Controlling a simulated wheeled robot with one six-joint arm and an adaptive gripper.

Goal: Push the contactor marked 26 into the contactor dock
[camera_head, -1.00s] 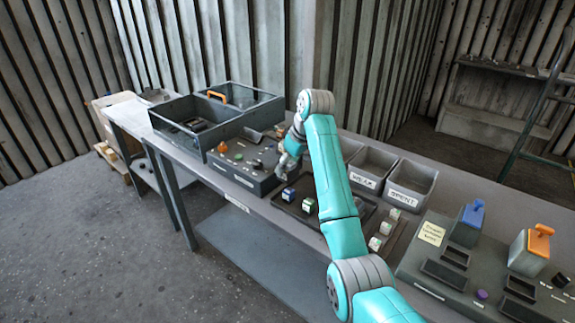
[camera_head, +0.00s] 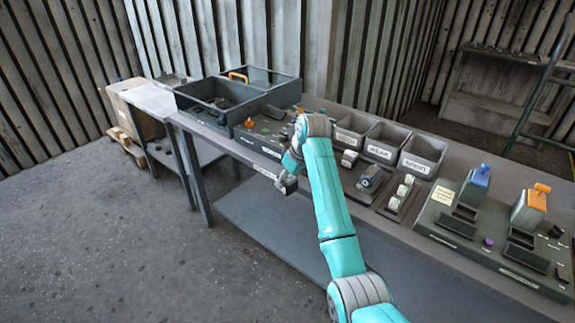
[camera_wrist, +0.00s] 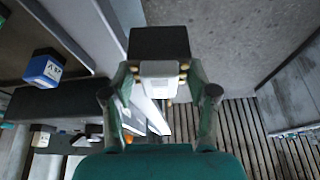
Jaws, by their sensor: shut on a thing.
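My gripper (camera_head: 289,176) is out in front of the table's front edge. In the wrist view my gripper (camera_wrist: 160,98) is shut on a block with a dark end (camera_wrist: 160,42) and a pale grey body (camera_wrist: 160,80). I see no readable number on the held block. A blue block with a white marked face (camera_wrist: 43,68) sits at the left of the wrist view; its mark is too blurred to read. Which fixture is the contactor dock I cannot tell; a panel with sockets and blue and orange levers (camera_head: 462,236) stands at the right of the table.
A box with an orange handle (camera_head: 225,104) is at far left. The floor in front is clear.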

